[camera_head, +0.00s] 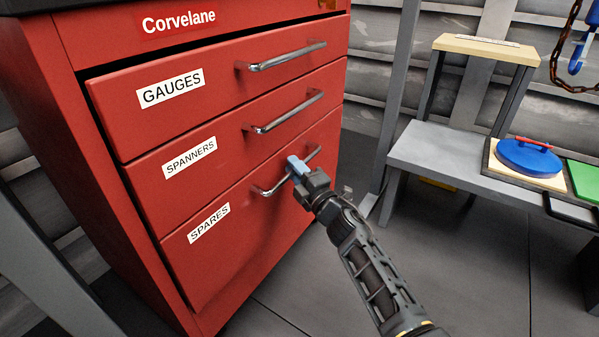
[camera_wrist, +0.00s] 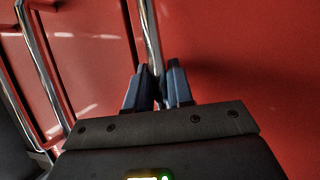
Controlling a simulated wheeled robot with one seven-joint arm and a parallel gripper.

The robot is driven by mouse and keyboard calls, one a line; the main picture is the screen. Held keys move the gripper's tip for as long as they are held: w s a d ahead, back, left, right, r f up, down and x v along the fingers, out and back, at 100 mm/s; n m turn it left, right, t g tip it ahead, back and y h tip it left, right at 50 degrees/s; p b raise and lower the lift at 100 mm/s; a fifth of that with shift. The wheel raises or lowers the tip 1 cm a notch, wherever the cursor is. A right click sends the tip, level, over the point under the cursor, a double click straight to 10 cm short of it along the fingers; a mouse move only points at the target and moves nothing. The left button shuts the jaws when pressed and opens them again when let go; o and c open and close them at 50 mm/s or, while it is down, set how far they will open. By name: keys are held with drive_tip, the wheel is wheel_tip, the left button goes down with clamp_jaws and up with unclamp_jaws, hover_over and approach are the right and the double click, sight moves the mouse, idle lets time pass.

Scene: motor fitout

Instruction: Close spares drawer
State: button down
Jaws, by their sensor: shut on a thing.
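The spares drawer (camera_head: 240,225) is the lowest of the red cabinet's labelled drawers in the head view. Its front looks about in line with the drawers above, with no inside showing; a small gap is too fine to tell. Its metal bar handle (camera_head: 268,190) has my gripper (camera_head: 298,166) on it near the middle. In the wrist view, the handle (camera_wrist: 149,35) runs between the two blue fingers of my gripper (camera_wrist: 158,88), which are shut on it. The fingers hide part of the bar.
The gauges drawer (camera_head: 225,85) and spanners drawer (camera_head: 225,145) above look shut, their handles sticking out. A grey bench (camera_head: 440,155) with a blue round lid (camera_head: 530,157) stands at right. The floor (camera_head: 300,285) before the cabinet is clear except for my arm.

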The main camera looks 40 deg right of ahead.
drive_tip(key=shift+w+a, duration=0.2)
drive_tip(key=c, duration=1.1)
unclamp_jaws()
drive_tip(key=shift+d, duration=0.1)
drive_tip(key=s+f+p, duration=0.1)
drive_tip(key=s+p, duration=0.1)
drive_tip(key=s, duration=0.5)
drive_tip(key=shift+s+a+f, duration=0.2)
drive_tip(key=shift+s+f, duration=0.05)
drive_tip(key=shift+s, duration=0.1)
